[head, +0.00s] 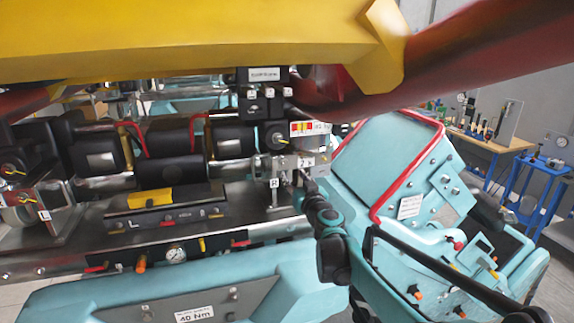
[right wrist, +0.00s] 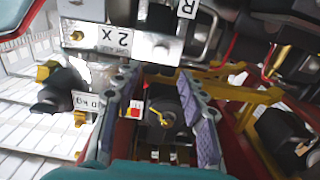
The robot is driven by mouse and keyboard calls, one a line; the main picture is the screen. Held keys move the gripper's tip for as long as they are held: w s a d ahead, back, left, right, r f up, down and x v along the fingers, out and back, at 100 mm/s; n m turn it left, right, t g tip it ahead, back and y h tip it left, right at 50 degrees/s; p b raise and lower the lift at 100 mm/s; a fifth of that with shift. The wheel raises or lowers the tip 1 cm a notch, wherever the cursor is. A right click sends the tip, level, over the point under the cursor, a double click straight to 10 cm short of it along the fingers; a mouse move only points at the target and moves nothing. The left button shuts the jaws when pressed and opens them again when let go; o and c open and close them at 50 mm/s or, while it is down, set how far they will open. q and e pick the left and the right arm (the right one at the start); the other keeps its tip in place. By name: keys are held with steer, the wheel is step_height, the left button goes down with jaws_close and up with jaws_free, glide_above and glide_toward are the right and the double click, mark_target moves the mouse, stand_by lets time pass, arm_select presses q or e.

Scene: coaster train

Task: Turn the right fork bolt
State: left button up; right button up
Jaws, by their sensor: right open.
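My right gripper (head: 301,187) reaches up to the bracket marked R at the right end of the metal bench. In the right wrist view its two padded fingers stand apart, with the gripper (right wrist: 157,78) open and empty. A bright metal block (head: 288,163) with small bolts sits just above the fingertips; it also shows in the right wrist view (right wrist: 140,45), beyond the tips. A black round part with a yellow pointer (head: 277,138) is above the block and appears between the fingers in the right wrist view (right wrist: 162,113). I cannot tell which part is the fork bolt. My left gripper is not in view.
A yellow beam (head: 200,40) and a dark red bar (head: 450,60) hang low over the bench. Black cylinders (head: 170,155) lie to the left. A teal housing with a red edge (head: 400,165) stands close on the right.

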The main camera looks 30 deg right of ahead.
mark_target(285, 165)
steer(key=p+x, duration=0.2)
steer(key=x, duration=0.5)
steer(key=shift+w, duration=0.4)
jaws_close()
